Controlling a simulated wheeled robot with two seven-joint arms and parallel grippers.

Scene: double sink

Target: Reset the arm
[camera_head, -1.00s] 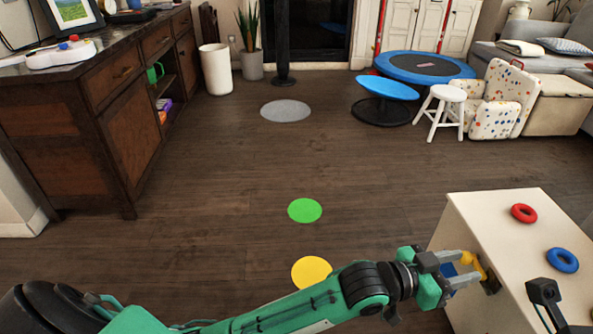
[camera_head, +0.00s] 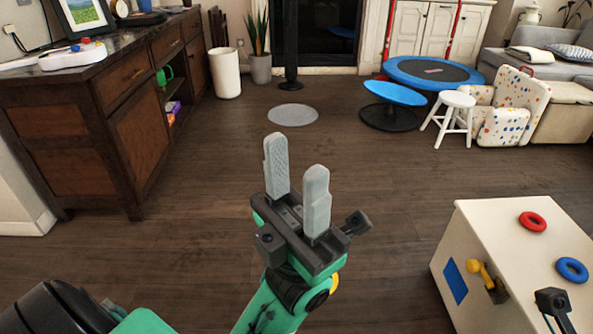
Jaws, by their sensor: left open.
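My left gripper (camera_head: 296,158) stands up in the middle of the head view, over the dark wooden floor. Its two grey fingers are apart, with nothing between them. My green left arm comes up from the bottom edge below it. The gripper is well to the left of the white box (camera_head: 505,240) and touches nothing. A yellow handle (camera_head: 480,270) on a dark mount sits on the box's side, beside a blue patch (camera_head: 455,281).
A red ring (camera_head: 532,221) and a blue ring (camera_head: 571,270) lie on the box top. A dark wooden cabinet (camera_head: 85,145) stands at left. A white stool (camera_head: 452,113) and trampoline (camera_head: 433,72) stand at back right. The floor between is open, with a grey disc (camera_head: 292,115).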

